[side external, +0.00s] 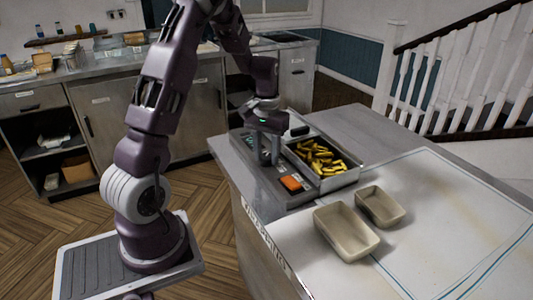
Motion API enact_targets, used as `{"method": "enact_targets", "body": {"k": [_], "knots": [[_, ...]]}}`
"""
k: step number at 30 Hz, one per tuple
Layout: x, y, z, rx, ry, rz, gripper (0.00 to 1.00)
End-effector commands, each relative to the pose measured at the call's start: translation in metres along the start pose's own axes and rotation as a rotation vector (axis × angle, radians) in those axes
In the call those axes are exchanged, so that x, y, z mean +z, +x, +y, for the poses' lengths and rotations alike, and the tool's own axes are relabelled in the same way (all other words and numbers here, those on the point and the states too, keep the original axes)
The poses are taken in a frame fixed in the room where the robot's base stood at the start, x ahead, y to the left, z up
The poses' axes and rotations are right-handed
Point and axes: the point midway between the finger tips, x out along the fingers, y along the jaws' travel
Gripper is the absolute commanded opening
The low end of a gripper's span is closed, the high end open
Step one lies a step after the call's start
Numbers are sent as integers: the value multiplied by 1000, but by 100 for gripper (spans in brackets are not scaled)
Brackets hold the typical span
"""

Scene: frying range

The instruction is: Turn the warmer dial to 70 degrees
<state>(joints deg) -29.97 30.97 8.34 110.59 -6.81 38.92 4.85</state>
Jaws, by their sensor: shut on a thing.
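The warmer (283,196) is a grey metal unit at the near left end of the counter, with a control panel along its left side. My gripper (268,160) points down over that panel and is shut. The dial is hidden between and under the fingers, so its angle cannot be read. An orange switch (291,184) sits on the panel in front of the gripper. A small green display or set of buttons (250,141) shows behind it.
A pan of yellow fries (320,158) fills the warmer's right side, close to my gripper. Two empty beige trays, one larger (346,232) and one smaller (381,206), stand on the white paper sheet (450,215). The counter's far right is clear.

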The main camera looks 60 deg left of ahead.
Motion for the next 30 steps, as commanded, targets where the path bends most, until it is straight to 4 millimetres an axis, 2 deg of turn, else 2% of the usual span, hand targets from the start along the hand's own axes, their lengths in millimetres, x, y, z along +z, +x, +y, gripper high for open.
{"method": "enact_targets", "body": {"k": [10, 26, 27, 30], "knots": [[0, -1, 0, 1, -124, 2, 0], [0, -1, 0, 1, -147, 1, 0], [0, -1, 0, 1, -147, 1, 40], [0, 0, 0, 1, -146, 1, 58]]}}
